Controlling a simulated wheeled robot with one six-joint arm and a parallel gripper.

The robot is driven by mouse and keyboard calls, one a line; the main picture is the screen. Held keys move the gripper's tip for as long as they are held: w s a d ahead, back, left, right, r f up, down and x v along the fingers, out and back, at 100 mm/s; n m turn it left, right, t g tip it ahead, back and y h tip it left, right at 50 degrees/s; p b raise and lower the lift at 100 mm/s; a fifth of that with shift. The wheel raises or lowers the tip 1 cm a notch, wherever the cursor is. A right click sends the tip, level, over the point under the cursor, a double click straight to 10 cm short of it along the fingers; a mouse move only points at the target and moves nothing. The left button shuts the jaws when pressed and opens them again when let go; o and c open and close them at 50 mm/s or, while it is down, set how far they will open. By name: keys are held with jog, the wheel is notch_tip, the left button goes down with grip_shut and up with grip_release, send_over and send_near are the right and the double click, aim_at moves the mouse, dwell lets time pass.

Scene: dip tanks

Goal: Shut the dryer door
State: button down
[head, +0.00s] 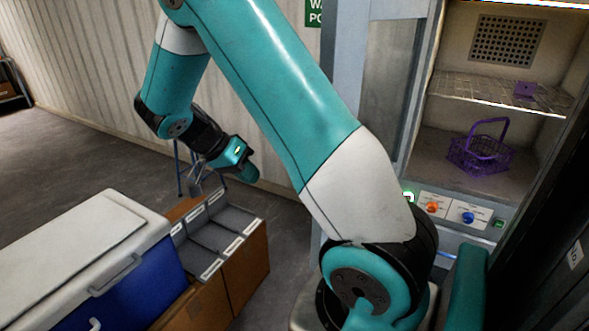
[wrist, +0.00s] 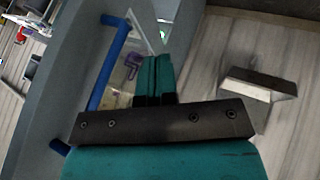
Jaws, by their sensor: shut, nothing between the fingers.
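The dryer (head: 508,100) stands at the right of the head view with its inside exposed. Its grey door (head: 346,75), with a glass window, stands open at the left of the opening; my arm covers its lower part. In the wrist view the grey door (wrist: 62,85) fills the left side, with a long blue handle (wrist: 108,65). My gripper (head: 247,173) is shut and empty, out to the left of the door in the head view. In the wrist view its fingers (wrist: 155,75) show to the right of the handle. I cannot tell whether they touch the door.
A purple basket (head: 482,150) sits in the dryer below a wire shelf (head: 475,92). Buttons are on the panel (head: 452,208) below. A blue cooler with a white lid (head: 75,245) and grey bins (head: 215,235) stand at lower left. Floor (head: 70,150) behind them is clear.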

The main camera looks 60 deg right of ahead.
jog(key=s+d+f+p, duration=0.5)
jog(key=s+f, duration=0.1)
jog(key=s, duration=0.2)
jog(key=shift+s+d+f+m, duration=0.3)
jog(key=shift+s+d, duration=0.05)
